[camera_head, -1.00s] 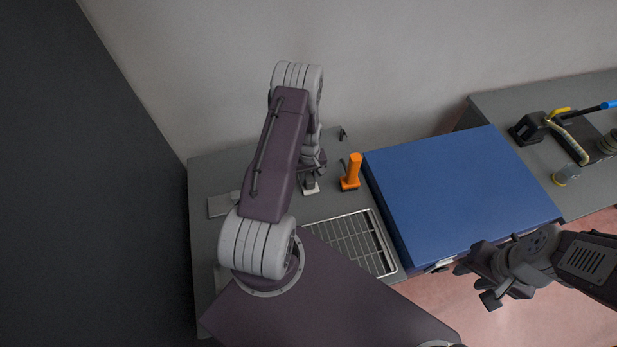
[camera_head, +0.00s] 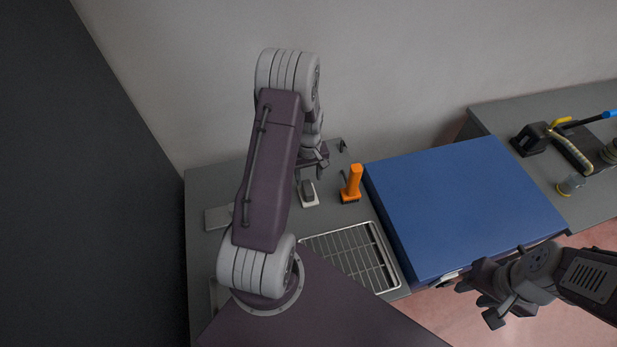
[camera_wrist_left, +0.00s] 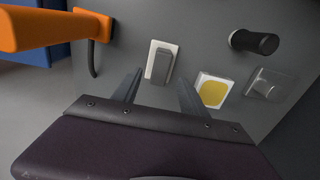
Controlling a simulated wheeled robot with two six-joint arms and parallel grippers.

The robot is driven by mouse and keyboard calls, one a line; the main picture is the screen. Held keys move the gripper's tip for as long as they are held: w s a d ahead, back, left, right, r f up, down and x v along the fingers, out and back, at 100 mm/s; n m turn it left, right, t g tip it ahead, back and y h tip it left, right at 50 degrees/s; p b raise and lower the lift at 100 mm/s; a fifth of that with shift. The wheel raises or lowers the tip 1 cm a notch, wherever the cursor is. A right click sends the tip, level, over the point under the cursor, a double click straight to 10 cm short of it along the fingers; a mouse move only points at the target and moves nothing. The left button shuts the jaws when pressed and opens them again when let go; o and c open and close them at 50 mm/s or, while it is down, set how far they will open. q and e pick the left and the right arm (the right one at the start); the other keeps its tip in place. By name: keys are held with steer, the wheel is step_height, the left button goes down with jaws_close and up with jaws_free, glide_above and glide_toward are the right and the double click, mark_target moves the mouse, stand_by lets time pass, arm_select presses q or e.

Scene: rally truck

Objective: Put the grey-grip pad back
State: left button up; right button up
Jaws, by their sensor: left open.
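The grey-grip pad (camera_head: 308,194), a white plate with a dark grey block on it, lies on the grey bench just left of the orange-handled tool. It also shows in the left wrist view (camera_wrist_left: 160,62), flat on the grey surface. My left gripper (camera_head: 318,160) is above the bench near the pad, apart from it. In the left wrist view its two fingers (camera_wrist_left: 158,88) are spread and empty, with the pad beyond their tips. My right gripper (camera_head: 485,300) hangs at the front edge of the blue box; its jaw gap is unclear.
The orange-handled tool (camera_head: 351,183) stands close right of the pad. A wire rack (camera_head: 352,258) lies in front, and a large blue box (camera_head: 460,205) stands to the right. A yellow-faced pad (camera_wrist_left: 213,92) and a black cylinder (camera_wrist_left: 254,42) show in the left wrist view.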

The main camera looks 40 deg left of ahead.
arm_select(q)
steer(key=shift+r, duration=0.35)
steer(key=s+d+r+m+t, duration=0.1)
steer(key=s+d+r+m, duration=1)
steer(key=d, duration=0.5)
steer(key=shift+n, duration=0.5)
steer(key=f+b, duration=0.6)
steer(key=b, duration=0.1)
steer(key=shift+a, duration=0.35)
